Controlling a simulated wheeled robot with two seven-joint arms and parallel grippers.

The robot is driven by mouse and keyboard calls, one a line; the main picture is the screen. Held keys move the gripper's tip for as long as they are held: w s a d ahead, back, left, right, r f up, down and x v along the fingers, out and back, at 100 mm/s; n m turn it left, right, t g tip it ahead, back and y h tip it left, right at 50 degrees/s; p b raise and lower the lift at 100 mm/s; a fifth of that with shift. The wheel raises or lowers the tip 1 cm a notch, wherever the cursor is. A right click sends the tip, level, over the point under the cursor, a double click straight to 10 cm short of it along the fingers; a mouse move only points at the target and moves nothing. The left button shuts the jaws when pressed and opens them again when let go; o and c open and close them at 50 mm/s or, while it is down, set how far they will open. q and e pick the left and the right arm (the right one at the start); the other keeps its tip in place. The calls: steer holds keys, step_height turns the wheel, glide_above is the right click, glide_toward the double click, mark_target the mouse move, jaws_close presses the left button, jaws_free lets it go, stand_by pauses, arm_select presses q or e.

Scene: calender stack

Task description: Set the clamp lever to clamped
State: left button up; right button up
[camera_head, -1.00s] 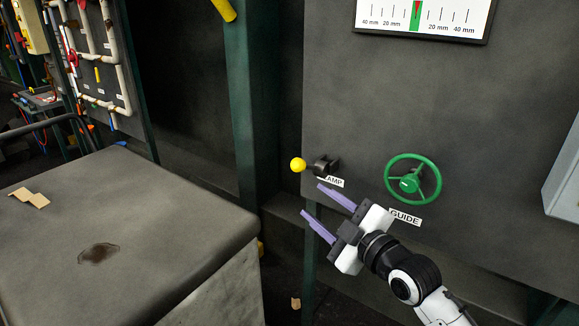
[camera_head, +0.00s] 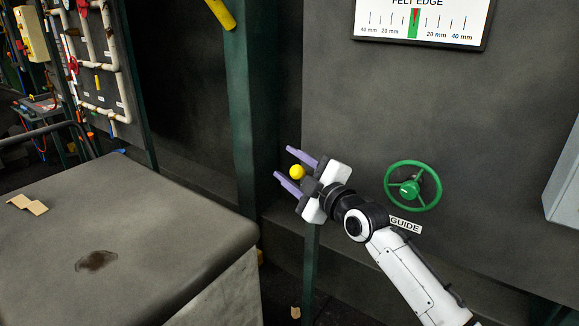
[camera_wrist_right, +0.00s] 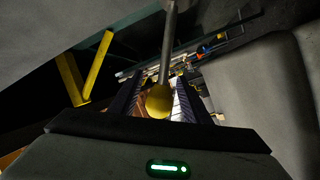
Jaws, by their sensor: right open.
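The clamp lever's yellow ball knob (camera_head: 297,172) shows between the two purple fingers of my right gripper (camera_head: 294,174) in the head view. The gripper is open, with one finger on each side of the knob. In the right wrist view the yellow knob (camera_wrist_right: 159,101) sits between the dark fingers, close to the palm, with a grey rod running up from it. I cannot tell whether a finger touches the knob. The lever's base and its label are hidden behind my gripper in the head view. My left gripper is not in view.
A green handwheel (camera_head: 412,186) with a GUIDE label (camera_head: 405,225) is on the grey panel right of my gripper. A felt edge gauge (camera_head: 420,22) is above. A grey block (camera_head: 150,225) stands at left, and a dark green post (camera_head: 243,110) is behind.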

steer(key=shift+w+a, duration=0.1)
steer(key=shift+w, duration=0.05)
jaws_close()
